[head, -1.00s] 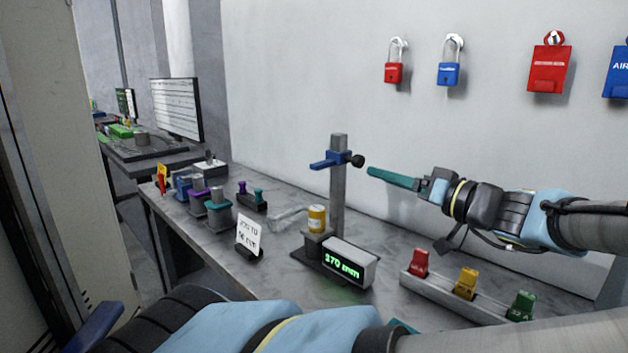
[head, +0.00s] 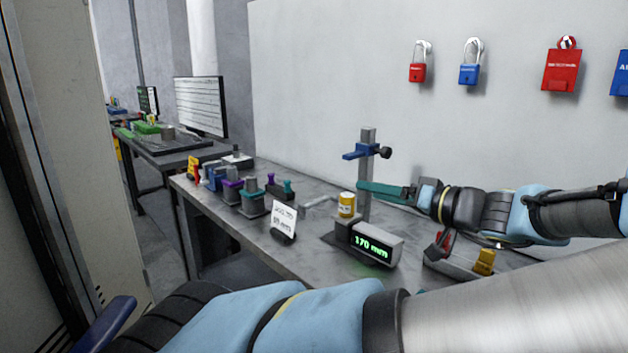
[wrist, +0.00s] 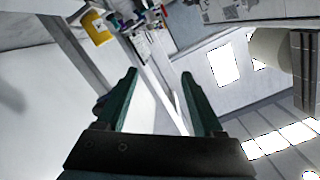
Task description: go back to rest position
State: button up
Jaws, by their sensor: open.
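My gripper (head: 362,188) is in the head view, right of centre, raised above the table. Its teal fingers point left and overlap the grey post of the height gauge (head: 367,140) in the picture; I cannot tell whether they touch it. In the wrist view both fingers (wrist: 158,75) stand apart with nothing between them. The gauge has a blue arm with a black knob, a yellow can (head: 347,205) at its foot and a display (head: 376,246) reading 170 mm.
The grey table (head: 335,283) holds a white sign (head: 284,218), several dark holders with coloured pieces at left, and a rack (head: 447,262) with red and yellow blocks, partly hidden by my arm.

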jog(key=s+a+f+m+g+h, duration=0.1)
jog(key=s+a+f+g+h, duration=0.25)
jog(key=a+f+g, duration=1)
jog(key=s+a+r+m+t+h, duration=0.2)
jog(key=a+h, duration=0.3)
jog(key=h, duration=0.3)
jog(key=shift+s+a+r+m+t, duration=0.35)
jog(key=shift+s+r+t, duration=0.2)
jog(key=shift+s+t, duration=0.15)
